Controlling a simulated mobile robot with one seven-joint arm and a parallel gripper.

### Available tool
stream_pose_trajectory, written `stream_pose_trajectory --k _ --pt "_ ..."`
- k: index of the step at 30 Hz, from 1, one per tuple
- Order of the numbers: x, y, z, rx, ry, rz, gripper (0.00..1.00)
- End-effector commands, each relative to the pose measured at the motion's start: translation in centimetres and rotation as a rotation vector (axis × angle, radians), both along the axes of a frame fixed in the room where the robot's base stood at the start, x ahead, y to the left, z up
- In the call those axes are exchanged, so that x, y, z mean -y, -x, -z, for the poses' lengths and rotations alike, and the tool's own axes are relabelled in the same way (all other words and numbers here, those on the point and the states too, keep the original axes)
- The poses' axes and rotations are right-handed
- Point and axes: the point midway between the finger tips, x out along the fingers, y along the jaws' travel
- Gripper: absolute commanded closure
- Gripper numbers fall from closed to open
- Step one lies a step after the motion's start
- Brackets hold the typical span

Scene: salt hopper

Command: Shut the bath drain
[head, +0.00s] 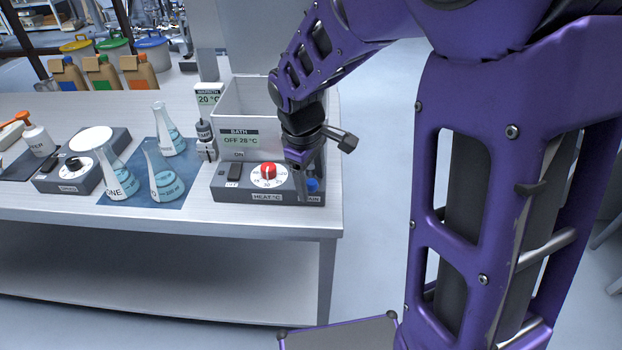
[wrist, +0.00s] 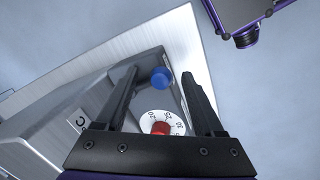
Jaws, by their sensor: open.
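The blue drain knob (head: 313,185) is at the base's right end, above a partly hidden label. In the wrist view the blue knob (wrist: 161,77) appears between the finger tips. My gripper (head: 301,187) is open, pointing down over the right end of the base; its fingers (wrist: 158,73) are either side of the knob in that view. I cannot tell whether they touch it.
The red heat dial (head: 268,172) and a black switch (head: 234,172) are left of the drain knob. Flasks (head: 163,180) stand on a blue mat, with another dial box (head: 70,168) farther left. The table (head: 200,222) ends just right of the base.

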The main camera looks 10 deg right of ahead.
Motion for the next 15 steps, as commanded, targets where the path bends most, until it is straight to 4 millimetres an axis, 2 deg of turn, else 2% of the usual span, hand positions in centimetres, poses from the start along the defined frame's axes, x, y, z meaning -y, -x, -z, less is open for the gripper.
stream_pose_trajectory --k 1,2,12,15 --pt "-0.01 0.00 -0.02 0.000 0.000 0.000 0.32" --pt "-0.01 0.00 -0.02 0.000 0.000 0.000 0.37" --pt "-0.03 -0.02 -0.03 0.001 -0.001 -0.001 0.98" --pt "-0.07 -0.05 -0.04 0.002 -0.001 -0.001 1.00"
